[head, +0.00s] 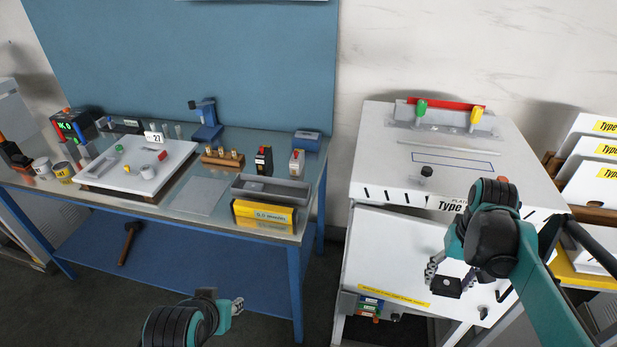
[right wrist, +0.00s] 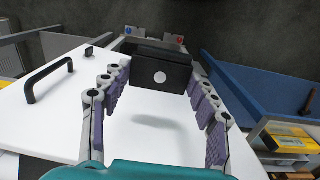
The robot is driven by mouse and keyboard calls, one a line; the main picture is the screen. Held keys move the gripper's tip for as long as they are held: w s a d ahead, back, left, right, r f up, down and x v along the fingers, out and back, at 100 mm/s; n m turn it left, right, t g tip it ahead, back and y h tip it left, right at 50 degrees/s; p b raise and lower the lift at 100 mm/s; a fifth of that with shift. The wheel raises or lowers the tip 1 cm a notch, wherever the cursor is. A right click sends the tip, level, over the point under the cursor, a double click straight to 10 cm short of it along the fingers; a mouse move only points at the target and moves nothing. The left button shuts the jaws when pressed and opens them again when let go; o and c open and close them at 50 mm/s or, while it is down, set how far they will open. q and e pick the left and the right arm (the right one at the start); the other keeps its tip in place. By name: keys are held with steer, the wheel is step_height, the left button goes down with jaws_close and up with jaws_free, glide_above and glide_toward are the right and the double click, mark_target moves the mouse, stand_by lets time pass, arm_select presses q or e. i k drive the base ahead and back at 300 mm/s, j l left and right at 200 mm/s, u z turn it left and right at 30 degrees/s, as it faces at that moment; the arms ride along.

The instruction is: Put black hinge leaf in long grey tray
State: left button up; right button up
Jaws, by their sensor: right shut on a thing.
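The black hinge leaf (right wrist: 160,72) is a dark block with a pale round spot on its face. My right gripper (right wrist: 155,85) is shut on it, with a finger at each side, in the right wrist view. In the head view the leaf (head: 447,287) hangs below my right gripper (head: 453,277), in front of the white dispenser cabinet. The long grey tray (head: 297,197) lies at the front right of the workbench, left of my right gripper and apart from it. My left gripper (head: 237,306) is low in front of the bench; its fingers are too small to judge.
A yellow box (head: 265,215) stands at the bench's front edge, just before the tray. A white board (head: 120,180) with small parts, a wooden holder (head: 222,162) and small bottles stand on the bench. The white cabinet (head: 390,245) is right of a floor gap.

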mark_target(291, 194)
steer(key=i+j, duration=0.15)
steer(key=j, duration=0.15)
steer(key=i+j+z, duration=0.1)
steer(key=j, duration=0.25)
steer(key=i+j, duration=0.15)
steer(key=j, duration=0.15)
steer(key=i+j+z, duration=0.1)
steer(key=j, duration=0.25)
steer(key=i+j, duration=0.15)
steer(key=j, duration=0.2)
steer(key=i+j, duration=0.2)
steer(key=i, duration=0.15)
steer(key=i+j+z, duration=0.1)
steer(key=i, duration=0.3)
steer(key=j, duration=0.1)
